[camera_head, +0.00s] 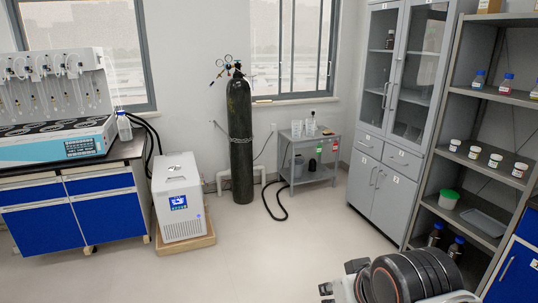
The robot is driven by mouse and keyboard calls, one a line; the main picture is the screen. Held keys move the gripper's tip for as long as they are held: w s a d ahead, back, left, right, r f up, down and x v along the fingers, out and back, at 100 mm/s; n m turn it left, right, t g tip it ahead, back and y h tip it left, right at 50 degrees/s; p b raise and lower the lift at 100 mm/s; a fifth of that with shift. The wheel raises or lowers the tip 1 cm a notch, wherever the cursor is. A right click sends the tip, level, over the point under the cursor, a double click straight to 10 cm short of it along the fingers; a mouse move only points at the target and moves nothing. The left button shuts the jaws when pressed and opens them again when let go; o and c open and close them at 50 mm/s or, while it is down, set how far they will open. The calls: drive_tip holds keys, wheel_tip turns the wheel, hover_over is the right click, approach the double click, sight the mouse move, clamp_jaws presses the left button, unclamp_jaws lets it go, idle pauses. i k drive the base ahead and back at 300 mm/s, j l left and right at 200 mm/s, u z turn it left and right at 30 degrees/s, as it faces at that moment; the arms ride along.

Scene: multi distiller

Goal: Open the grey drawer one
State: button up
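The tall grey cabinet (376,186) stands against the back wall, right of centre. Two grey drawers sit side by side below its glass doors: a left drawer (368,146) and a right drawer (402,160). Both look shut, with small handles and white labels too small to read, so I cannot tell which is drawer one. My gripper (326,293) is low in the picture, near the bottom edge, well in front of the cabinet and apart from it. Only part of it shows beside my dark arm link, and its finger opening is unclear.
A grey open shelf (466,147) with bottles and jars stands right of the cabinet. A small grey cart (307,182), a dark gas cylinder (240,145) and a white chiller (180,200) stand left. A blue-fronted cabinet (515,272) is at lower right. The middle floor is clear.

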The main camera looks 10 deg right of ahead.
sight(374, 146)
drive_tip(key=i+z, duration=0.45)
drive_tip(key=i, duration=1.75)
drive_tip(key=i+j+z, duration=0.15)
drive_tip(key=i+z, duration=0.15)
drive_tip(key=i, duration=0.25)
drive_tip(key=i+j+z, duration=0.2)
drive_tip(key=i+z, duration=0.15)
drive_tip(key=i, duration=0.15)
drive_tip(key=i+j+z, duration=0.3)
drive_tip(key=i+j, duration=0.1)
drive_tip(key=i, duration=0.05)
